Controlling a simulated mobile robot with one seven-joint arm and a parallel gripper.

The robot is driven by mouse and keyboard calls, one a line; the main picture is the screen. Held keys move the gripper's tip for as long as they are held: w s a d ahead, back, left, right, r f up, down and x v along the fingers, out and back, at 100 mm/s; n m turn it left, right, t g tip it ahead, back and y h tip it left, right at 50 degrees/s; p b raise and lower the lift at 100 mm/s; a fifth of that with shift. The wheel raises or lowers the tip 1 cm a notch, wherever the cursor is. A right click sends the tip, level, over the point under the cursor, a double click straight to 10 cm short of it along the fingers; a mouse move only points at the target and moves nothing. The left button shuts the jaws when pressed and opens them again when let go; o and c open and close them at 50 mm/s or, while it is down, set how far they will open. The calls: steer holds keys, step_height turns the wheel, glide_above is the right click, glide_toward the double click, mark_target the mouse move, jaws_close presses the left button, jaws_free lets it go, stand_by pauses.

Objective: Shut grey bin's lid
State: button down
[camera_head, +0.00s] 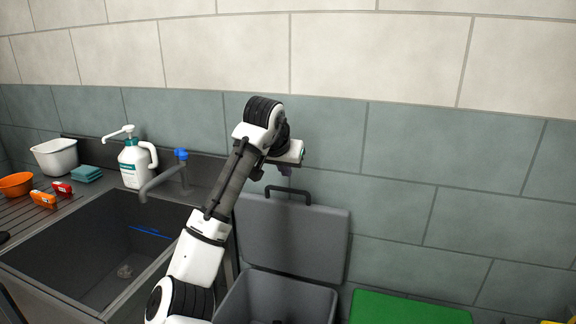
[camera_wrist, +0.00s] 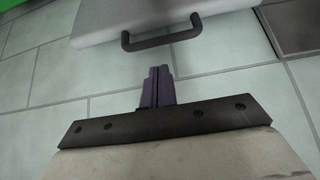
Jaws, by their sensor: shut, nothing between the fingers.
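The grey bin (camera_head: 262,300) stands at the bottom middle of the head view with its inside showing. Its lid (camera_head: 305,240) is open and stands upright against the tiled wall. A dark handle (camera_head: 289,190) is on the lid's top edge. My gripper (camera_head: 286,172) is just above the handle, close to the wall, and partly hidden by my wrist. In the wrist view my gripper's purple fingers (camera_wrist: 157,72) are shut and empty. They point towards the lid's dark handle (camera_wrist: 162,38), with a small gap showing between. The lid's edge (camera_wrist: 105,20) shows beyond it.
A sink (camera_head: 95,250) with a tap (camera_head: 165,175) is left of the bin. A white pump bottle (camera_head: 134,163), a white tub (camera_head: 55,157) and an orange bowl (camera_head: 16,185) stand around it. A green surface (camera_head: 405,309) is right of the bin. The tiled wall (camera_head: 410,200) is close behind.

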steer(key=p+x, duration=0.1)
steer(key=x, duration=0.5)
steer(key=shift+w+f, duration=0.25)
steer(key=shift+f, duration=0.05)
steer(key=shift+f, duration=0.1)
